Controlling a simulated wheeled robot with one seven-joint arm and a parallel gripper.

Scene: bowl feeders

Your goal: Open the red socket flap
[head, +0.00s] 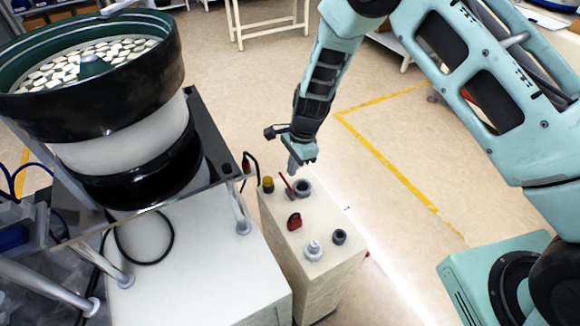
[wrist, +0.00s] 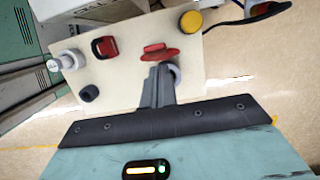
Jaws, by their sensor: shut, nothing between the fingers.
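The red socket flap (head: 286,183) stands up, tilted, beside the round grey socket (head: 303,187) on the top of a cream box. The socket's dark mouth shows uncovered in the head view. My gripper (head: 293,168) is shut and empty, pointing down just above the socket and flap. In the wrist view the red flap (wrist: 158,54) lies just beyond my fingertips, and my fingers partly hide the grey socket (wrist: 176,73). I cannot tell whether the fingers touch the flap.
The cream box (head: 272,215) also carries a yellow button (head: 268,183), a red switch (head: 294,222), a pale grey connector (head: 313,250) and a dark small socket (head: 339,237). A large bowl feeder (head: 90,110) stands at left. Open floor lies to the right.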

